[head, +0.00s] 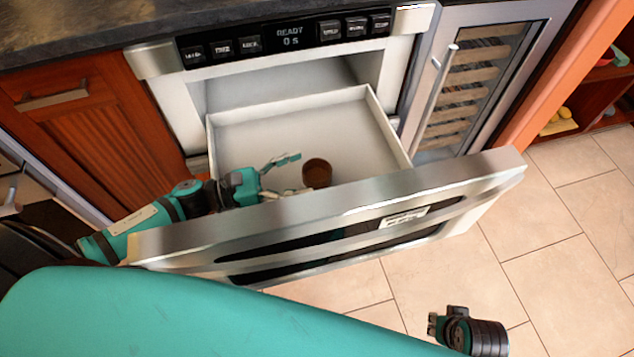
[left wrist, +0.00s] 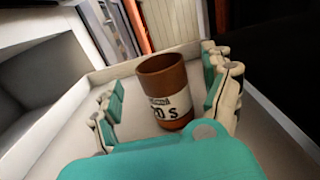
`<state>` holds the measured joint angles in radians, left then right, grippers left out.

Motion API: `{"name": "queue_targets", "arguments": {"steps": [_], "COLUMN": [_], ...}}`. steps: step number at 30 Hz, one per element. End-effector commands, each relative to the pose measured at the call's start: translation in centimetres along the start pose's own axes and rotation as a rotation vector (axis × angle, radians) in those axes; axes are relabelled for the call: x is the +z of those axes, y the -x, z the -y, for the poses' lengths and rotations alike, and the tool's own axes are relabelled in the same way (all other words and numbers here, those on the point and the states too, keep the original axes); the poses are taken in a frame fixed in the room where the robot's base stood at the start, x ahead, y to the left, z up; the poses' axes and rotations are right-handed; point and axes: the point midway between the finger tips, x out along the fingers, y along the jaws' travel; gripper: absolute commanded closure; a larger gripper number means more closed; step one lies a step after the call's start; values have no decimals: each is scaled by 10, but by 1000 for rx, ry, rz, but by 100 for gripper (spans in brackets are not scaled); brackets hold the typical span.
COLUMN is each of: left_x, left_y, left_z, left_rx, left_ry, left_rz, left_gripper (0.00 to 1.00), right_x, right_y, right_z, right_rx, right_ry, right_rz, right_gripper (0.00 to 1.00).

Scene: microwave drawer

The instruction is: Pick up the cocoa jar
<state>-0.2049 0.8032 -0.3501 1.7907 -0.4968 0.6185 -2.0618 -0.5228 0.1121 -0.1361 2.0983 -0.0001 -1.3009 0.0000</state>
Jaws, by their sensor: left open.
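The cocoa jar (head: 318,173) is a brown cylinder standing upright in the open microwave drawer (head: 390,133). In the left wrist view the jar (left wrist: 163,80) shows a white label with dark lettering, partly legible. My left gripper (head: 292,174) reaches over the drawer's left side and is open. In the left wrist view its fingers (left wrist: 162,92) stand on either side of the jar, with a gap visible on the left. The jar's foot is partly hidden by the gripper. My right gripper (head: 436,325) is outside the drawer at the lower right; its jaw opening is unclear.
The drawer's steel front (head: 460,190) stands between my body and the jar. White drawer walls surround the jar. A wine cooler (head: 465,85) is to the right and a wooden cabinet (head: 120,140) to the left. The tiled floor (head: 560,250) is clear at right.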

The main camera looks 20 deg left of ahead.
Motion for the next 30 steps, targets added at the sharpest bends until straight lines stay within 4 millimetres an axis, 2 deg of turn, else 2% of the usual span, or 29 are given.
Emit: {"name": "queue_targets", "arguments": {"steps": [7, 17, 30], "left_x": [1, 0, 0], "left_y": [-36, -43, -42], "left_z": [0, 0, 0], "left_rx": [-1, 0, 0], "left_ry": [-1, 0, 0], "left_rz": [3, 0, 0], "left_gripper": [18, 19, 77], "right_x": [0, 2, 1], "right_y": [-2, -3, -3], "right_z": [0, 0, 0], "right_rx": [0, 0, -1], "right_ry": [0, 0, 0], "right_rz": [1, 4, 3], "right_gripper": [100, 100, 100]}}
